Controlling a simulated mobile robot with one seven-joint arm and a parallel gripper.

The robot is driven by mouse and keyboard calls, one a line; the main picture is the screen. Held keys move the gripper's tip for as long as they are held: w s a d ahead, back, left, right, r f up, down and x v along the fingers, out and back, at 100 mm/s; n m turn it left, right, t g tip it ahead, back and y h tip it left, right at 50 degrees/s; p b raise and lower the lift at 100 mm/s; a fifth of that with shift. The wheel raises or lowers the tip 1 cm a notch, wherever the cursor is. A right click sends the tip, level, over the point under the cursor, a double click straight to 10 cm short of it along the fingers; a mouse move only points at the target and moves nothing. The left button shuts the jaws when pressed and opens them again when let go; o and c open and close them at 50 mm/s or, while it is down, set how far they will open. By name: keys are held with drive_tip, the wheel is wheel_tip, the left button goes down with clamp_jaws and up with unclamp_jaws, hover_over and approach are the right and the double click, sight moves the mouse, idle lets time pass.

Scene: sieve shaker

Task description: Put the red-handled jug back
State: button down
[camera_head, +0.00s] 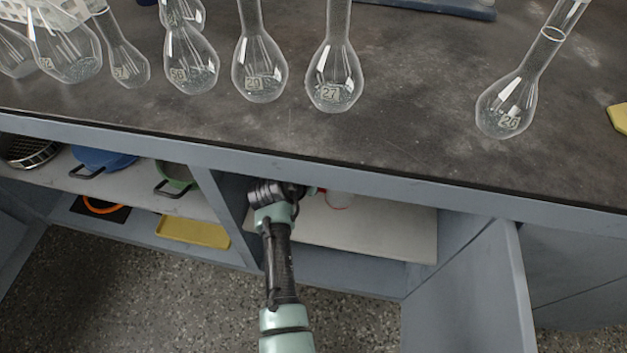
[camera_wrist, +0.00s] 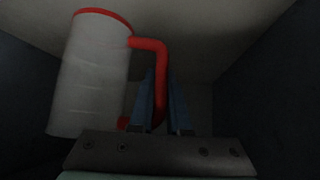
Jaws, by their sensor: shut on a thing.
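The jug (camera_wrist: 90,75) is pale and translucent with a red rim and a red handle (camera_wrist: 150,43). It fills the left of the wrist view and looks slightly tilted there. My gripper (camera_wrist: 163,98) is shut on the red handle, with one finger on each side of it. In the head view my arm reaches under the bench top into the open cupboard. A small part of the jug (camera_head: 340,200) shows there just above the pale shelf (camera_head: 385,228). Whether the jug's base touches the shelf cannot be told.
The bench top (camera_head: 420,130) overhangs the cupboard. An open door (camera_head: 470,290) stands at the right and a divider (camera_head: 228,195) at the left. The left bay holds a blue pan (camera_head: 103,160), a green pot (camera_head: 175,178) and a yellow tray (camera_head: 193,231). Several glass flasks stand above.

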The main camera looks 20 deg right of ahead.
drive_tip(key=shift+f+b, duration=0.85)
drive_tip(key=shift+f, duration=0.8)
drive_tip(key=shift+f, duration=0.2)
drive_tip(key=c, duration=0.9)
unclamp_jaws()
drive_tip(key=shift+r, duration=0.1)
drive_tip(key=shift+s+r, duration=0.1)
drive_tip(key=shift+r, duration=0.15)
drive_tip(key=p+v, duration=0.5)
drive_tip(key=v, duration=0.6)
drive_tip(key=shift+s+a+r, duration=0.15)
drive_tip(key=shift+s+a, duration=0.05)
drive_tip(key=shift+a, duration=0.05)
